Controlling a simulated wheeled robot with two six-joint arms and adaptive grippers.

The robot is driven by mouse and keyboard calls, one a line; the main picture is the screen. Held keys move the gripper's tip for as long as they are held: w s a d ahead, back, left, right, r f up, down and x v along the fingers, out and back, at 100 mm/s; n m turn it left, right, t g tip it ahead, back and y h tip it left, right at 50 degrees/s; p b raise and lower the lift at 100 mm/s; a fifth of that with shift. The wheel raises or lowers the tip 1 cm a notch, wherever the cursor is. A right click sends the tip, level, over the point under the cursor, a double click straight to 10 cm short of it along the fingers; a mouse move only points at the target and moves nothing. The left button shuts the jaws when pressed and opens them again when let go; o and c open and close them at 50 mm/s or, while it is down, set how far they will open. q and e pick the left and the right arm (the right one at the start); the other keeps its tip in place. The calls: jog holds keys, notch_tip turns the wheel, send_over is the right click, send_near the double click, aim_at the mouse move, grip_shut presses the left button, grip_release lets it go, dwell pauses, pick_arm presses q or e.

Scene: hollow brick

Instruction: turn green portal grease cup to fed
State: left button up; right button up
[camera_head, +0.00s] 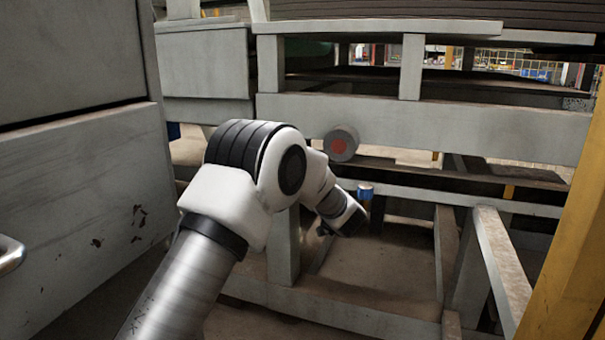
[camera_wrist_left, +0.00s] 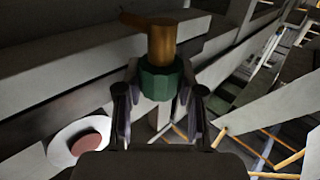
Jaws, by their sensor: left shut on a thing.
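The green grease cup (camera_wrist_left: 161,80) is a faceted green collar under an upright brass-coloured cylinder (camera_wrist_left: 162,42) in the left wrist view. My left gripper (camera_wrist_left: 160,92) has one finger on each side of the green part and is shut on it. In the head view my left arm reaches into the grey frame, and its wrist (camera_head: 343,215) hides the fingers and the green cup. Which way the cup is turned cannot be told; no marking is readable. My right gripper is in neither view.
A grey cylinder with a red face (camera_head: 340,143) sticks out above the wrist; it also shows in the left wrist view (camera_wrist_left: 90,146). A blue-topped fitting (camera_head: 364,191) stands just beyond the wrist. Grey beams (camera_head: 430,124) surround the arm. A yellow post (camera_head: 565,240) stands at right.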

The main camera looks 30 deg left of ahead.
pick_arm(q)
jog(key=o, duration=0.9)
jog(key=shift+d, duration=0.1)
jog(key=v, duration=1.1)
jog(key=shift+s+d, duration=0.2)
jog(key=shift+d, duration=0.15)
jog(key=shift+f, duration=0.1)
